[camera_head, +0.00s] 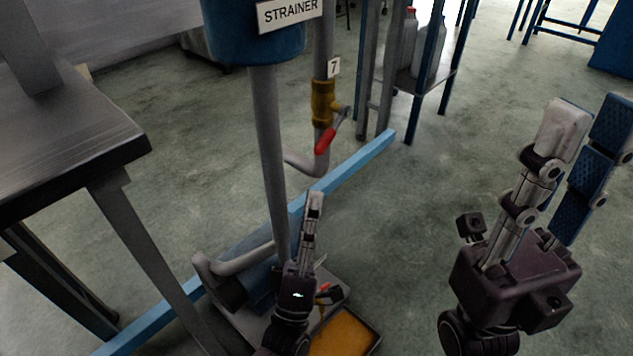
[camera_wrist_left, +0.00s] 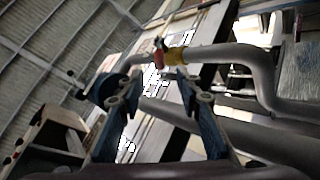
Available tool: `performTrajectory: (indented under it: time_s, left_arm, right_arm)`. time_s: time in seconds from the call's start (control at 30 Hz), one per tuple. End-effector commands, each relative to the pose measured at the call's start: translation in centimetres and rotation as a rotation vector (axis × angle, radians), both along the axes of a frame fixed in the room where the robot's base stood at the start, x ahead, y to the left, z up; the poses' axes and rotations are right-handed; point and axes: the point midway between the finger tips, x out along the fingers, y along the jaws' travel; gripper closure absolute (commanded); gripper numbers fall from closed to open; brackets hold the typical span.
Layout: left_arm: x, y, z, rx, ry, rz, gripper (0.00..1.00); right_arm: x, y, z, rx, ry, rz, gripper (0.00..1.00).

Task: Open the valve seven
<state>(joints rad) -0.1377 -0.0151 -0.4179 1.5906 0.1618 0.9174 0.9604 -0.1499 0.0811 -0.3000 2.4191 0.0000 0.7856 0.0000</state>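Valve seven (camera_head: 323,103) is a yellow-brass body on a vertical grey pipe, below a white label "7" (camera_head: 334,68). Its red-gripped lever (camera_head: 326,140) slants down to the left in front of the pipe. In the left wrist view the yellow valve body (camera_wrist_left: 176,55) and red lever (camera_wrist_left: 158,50) lie beyond the fingers. My left gripper (camera_head: 314,205) is below and apart from the lever in the head view, seen edge-on. In the left wrist view its two fingers (camera_wrist_left: 150,95) are spread with nothing between them. My right gripper (camera_head: 588,118) is open and empty, far right of the valve.
A blue strainer tank (camera_head: 252,35) stands on a grey pipe left of the valve. A blue floor beam (camera_head: 355,165) runs behind. A dark table (camera_head: 70,140) is at left, a shelf with jugs (camera_head: 425,75) behind. An orange-filled tray (camera_head: 345,335) lies below. Floor between my grippers is clear.

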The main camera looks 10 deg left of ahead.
Motion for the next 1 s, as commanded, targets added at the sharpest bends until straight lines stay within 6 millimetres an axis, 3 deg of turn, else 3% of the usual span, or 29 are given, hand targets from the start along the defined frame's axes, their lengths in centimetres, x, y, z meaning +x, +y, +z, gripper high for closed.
performTrajectory:
  time_s: [0.33, 0.47, 0.6, 0.73, 0.87, 1.0]
  left_arm:
    - [-0.3, 0.1, -0.3, 0.000, -0.001, 0.000, 0.69]
    - [-0.4, 0.2, 0.1, 0.013, -0.002, 0.007, 0.83]
    - [-0.8, 0.6, 1.3, 0.084, -0.008, 0.039, 0.98]
    - [-1.4, 1.1, 2.8, 0.198, -0.020, 0.090, 1.00]
    - [-2.0, 1.6, 4.0, 0.320, -0.032, 0.143, 1.00]
    - [-2.6, 2.2, 5.2, 0.456, -0.044, 0.196, 1.00]
  right_arm:
    - [0.0, 0.0, 0.0, 0.000, 0.000, 0.000, 0.73]
    - [0.7, 0.2, 0.2, -0.009, 0.031, -0.003, 0.73]
    - [4.4, 0.9, 0.3, -0.056, 0.195, -0.018, 0.73]
    - [9.8, 1.9, -1.3, -0.129, 0.454, -0.040, 0.73]
    - [14.5, 2.4, -4.9, -0.202, 0.729, -0.062, 0.73]
    - [17.8, 2.5, -10.3, -0.280, 1.025, -0.083, 0.73]
